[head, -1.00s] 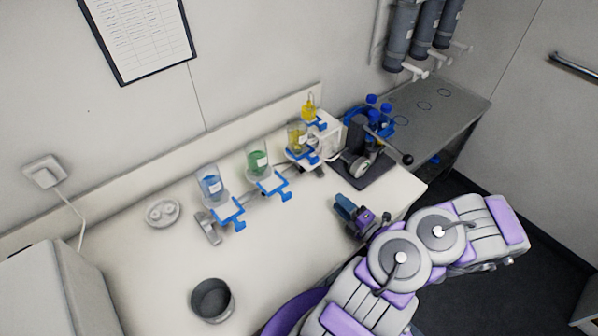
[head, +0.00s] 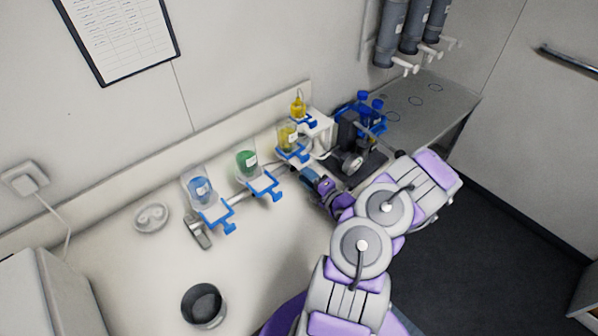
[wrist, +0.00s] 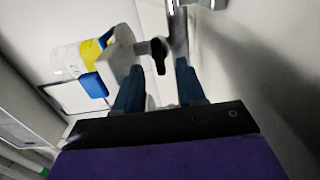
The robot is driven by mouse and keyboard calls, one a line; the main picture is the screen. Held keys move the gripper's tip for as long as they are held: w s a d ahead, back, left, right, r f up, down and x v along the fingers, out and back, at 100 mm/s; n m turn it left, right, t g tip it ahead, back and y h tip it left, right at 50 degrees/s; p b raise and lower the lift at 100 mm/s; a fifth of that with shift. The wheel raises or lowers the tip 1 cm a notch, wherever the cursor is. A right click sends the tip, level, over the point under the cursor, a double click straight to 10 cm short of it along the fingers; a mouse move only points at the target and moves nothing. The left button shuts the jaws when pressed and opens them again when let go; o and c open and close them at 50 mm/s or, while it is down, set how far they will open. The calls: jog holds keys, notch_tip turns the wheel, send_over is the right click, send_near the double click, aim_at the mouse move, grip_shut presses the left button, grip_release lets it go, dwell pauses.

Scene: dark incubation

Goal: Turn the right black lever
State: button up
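A small black lever (wrist: 160,57) shows in the wrist view on a pale stub at the side of a white block (wrist: 119,54). It lies between and a little beyond the fingertips of my gripper (wrist: 157,75). The two blue fingers stand apart with a gap around the lever; I cannot tell whether either touches it. In the head view my gripper (head: 309,174) is at the right end of the rail of blue holders, and the lever cannot be made out there.
Blue (head: 200,190), green (head: 247,162) and yellow (head: 288,137) beakers stand in blue holders along the rail. A dark press-like device (head: 350,150) stands close behind my gripper.

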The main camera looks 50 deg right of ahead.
jog(key=shift+w+d+f, duration=0.1)
jog(key=shift+w+d, duration=0.25)
jog(key=shift+w, duration=0.25)
jog(key=shift+w+d+f, duration=0.1)
jog(key=shift+w+d, duration=0.2)
jog(key=shift+w, duration=0.65)
jog(key=shift+w+a+r, duration=0.1)
jog(key=shift+w, duration=0.1)
jog(key=shift+w+a+r, duration=0.1)
jog(key=shift+a+r, duration=0.05)
jog(key=shift+a, duration=0.4)
jog(key=shift+d, duration=0.5)
jog(key=c, duration=0.5)
jog(key=shift+c, duration=0.5)
jog(key=shift+a, duration=0.15)
grip_shut()
